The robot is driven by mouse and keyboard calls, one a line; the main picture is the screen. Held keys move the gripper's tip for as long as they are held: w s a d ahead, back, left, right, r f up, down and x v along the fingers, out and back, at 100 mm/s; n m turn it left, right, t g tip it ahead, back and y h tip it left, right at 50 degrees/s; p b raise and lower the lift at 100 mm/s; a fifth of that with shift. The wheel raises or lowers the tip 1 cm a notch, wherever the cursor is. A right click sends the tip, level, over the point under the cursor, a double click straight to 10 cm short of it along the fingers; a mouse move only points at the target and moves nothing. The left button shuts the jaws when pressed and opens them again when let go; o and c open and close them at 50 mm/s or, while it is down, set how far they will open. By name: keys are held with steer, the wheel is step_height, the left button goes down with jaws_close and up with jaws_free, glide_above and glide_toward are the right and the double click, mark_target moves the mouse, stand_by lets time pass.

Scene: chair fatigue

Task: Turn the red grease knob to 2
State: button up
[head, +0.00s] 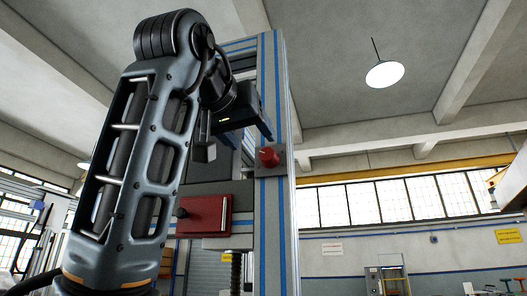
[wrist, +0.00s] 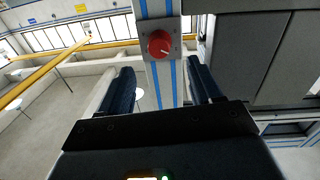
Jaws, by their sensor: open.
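The red grease knob (head: 268,157) sits on a small grey plate (head: 279,169) on the blue-striped upright post. In the wrist view the round red knob (wrist: 160,44) shows a pale pointer line toward its lower right; the marks around it are too small to read. My gripper (wrist: 162,78) is open and empty, its two dark fingers apart with the post between them in the picture. The knob appears beyond the fingertips, not between them. In the head view my gripper (head: 268,132) is above and slightly left of the knob, partly hidden by its own body.
A red box (head: 204,216) with a dark round knob on its left is mounted lower left of the grease knob. The blue-striped post (head: 272,230) stands upright beside it. Open room lies right of the post. A lamp (head: 385,74) hangs far off.

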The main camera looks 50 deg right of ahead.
mark_target(266, 154)
steer(key=shift+p+x, duration=1)
steer(key=shift+x, duration=2.85)
steer(key=c, duration=1)
